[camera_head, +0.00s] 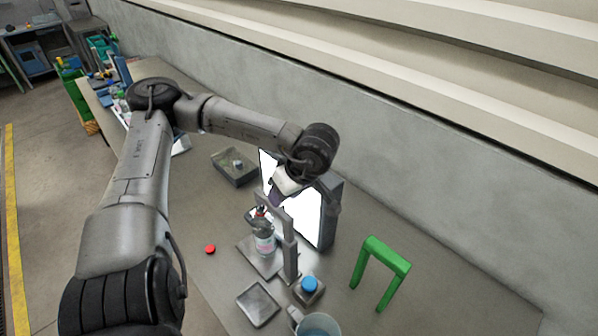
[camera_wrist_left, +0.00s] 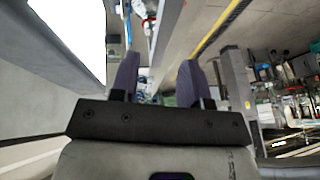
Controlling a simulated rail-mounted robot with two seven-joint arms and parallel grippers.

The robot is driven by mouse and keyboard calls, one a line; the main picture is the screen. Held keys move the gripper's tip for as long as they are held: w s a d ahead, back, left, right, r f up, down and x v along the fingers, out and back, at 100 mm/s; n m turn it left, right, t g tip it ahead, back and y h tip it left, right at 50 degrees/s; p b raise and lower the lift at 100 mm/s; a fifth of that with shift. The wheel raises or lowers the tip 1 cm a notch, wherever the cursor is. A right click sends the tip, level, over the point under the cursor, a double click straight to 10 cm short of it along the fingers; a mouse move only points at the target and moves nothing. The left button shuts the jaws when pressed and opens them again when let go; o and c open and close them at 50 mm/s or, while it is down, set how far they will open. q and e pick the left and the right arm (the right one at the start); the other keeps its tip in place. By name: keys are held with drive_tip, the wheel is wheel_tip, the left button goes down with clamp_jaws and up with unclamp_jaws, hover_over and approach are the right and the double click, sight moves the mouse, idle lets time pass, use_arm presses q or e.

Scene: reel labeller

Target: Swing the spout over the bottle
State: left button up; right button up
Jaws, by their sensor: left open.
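The spout (camera_head: 273,203) is a grey bar reaching left from the top of a grey post (camera_head: 290,258). The bottle (camera_head: 264,241), pale with a printed label, stands upright on a grey plate beside the post, below the bar. A small dark and red part shows near the bottle's top; the exact alignment of spout and bottle mouth is unclear. My left gripper (camera_head: 277,197) is just above the bar, in front of the white panel, partly hidden by my wrist. In the left wrist view its two purple-grey fingers (camera_wrist_left: 158,80) are apart with nothing between them. My right gripper is not in view.
A bright white panel (camera_head: 308,210) in a grey frame stands behind the spout. Around lie a red disc (camera_head: 210,249), a grey tray (camera_head: 258,304), a blue knob (camera_head: 309,284) on a block, a jug (camera_head: 315,326), a green arch (camera_head: 386,256) and a grey box (camera_head: 235,172).

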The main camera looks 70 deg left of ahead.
use_arm(q)
drive_tip(key=v, duration=0.9)
drive_tip(key=shift+b, duration=0.35)
drive_tip(key=shift+r, duration=0.15)
drive_tip(key=shift+a, duration=0.1)
